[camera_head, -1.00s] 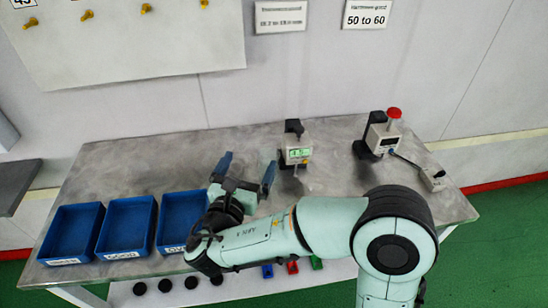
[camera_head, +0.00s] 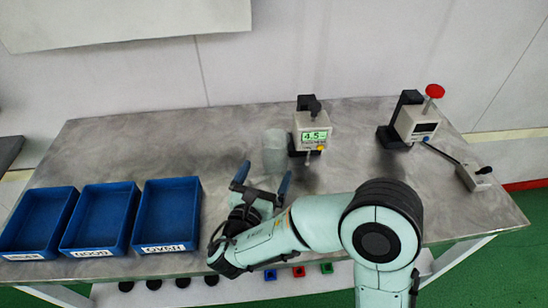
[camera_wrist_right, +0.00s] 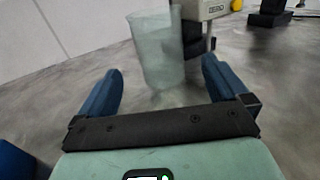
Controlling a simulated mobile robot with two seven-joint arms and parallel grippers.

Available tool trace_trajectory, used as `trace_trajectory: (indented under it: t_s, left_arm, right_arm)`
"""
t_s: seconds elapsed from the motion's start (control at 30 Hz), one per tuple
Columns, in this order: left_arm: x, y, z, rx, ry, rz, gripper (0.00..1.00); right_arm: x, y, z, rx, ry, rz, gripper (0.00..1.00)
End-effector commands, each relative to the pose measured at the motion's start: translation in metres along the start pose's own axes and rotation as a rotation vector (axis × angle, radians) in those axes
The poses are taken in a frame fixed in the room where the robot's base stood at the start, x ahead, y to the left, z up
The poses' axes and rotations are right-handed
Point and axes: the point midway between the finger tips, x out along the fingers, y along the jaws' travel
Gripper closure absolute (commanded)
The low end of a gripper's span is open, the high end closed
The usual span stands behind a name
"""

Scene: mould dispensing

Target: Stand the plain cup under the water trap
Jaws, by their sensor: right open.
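A plain, translucent pale cup (camera_head: 275,152) stands upright on the table, just left of a small gauge with a lit green display. It also shows in the right wrist view (camera_wrist_right: 157,50), beyond and between the fingertips. My right gripper (camera_head: 263,177) is open and empty, low over the table in front of the cup; its blue fingers show on both sides in the wrist view (camera_wrist_right: 161,70). The fingers do not visibly touch the cup. I cannot make out a water trap in these views. My left gripper is not in view.
The gauge (camera_head: 312,136) is on a black stand, close to the cup's right. A device with a red knob (camera_head: 420,122) and a cabled box (camera_head: 474,177) stand farther right. Three blue bins (camera_head: 165,246) line the table's front left. The metal table (camera_head: 215,145) is bare behind them.

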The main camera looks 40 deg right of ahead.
Motion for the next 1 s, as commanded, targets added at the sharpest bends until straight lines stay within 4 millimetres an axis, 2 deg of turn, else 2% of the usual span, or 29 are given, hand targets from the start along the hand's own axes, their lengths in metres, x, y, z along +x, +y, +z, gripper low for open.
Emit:
trace_trajectory:
  t_s: [0.03, 0.1, 0.27, 0.6, 0.87, 0.9, 0.97, 1.0]
  left_arm:
    - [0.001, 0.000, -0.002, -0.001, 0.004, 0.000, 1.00]
    - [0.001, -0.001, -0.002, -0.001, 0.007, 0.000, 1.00]
    - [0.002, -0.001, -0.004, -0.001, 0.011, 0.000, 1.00]
    - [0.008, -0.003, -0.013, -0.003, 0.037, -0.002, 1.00]
    - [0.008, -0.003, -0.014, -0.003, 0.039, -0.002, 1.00]
    - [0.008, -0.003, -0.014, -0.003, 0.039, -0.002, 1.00]
    - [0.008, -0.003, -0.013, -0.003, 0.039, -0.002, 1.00]
    - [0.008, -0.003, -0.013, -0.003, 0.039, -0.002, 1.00]
  right_arm:
    - [0.010, -0.001, 0.002, 0.005, -0.001, -0.006, 0.00]
    - [0.018, -0.001, 0.003, 0.005, -0.001, -0.005, 0.00]
    - [0.028, -0.001, 0.004, 0.004, -0.001, -0.004, 0.00]
    - [0.071, -0.001, 0.003, 0.003, -0.001, -0.003, 0.00]
    - [0.075, -0.001, 0.004, 0.003, -0.001, -0.001, 0.00]
    - [0.075, -0.001, 0.004, 0.003, -0.001, -0.001, 0.06]
    - [0.075, -0.001, 0.004, 0.003, -0.001, -0.001, 0.26]
    - [0.074, -0.001, 0.004, 0.003, -0.001, -0.001, 0.39]
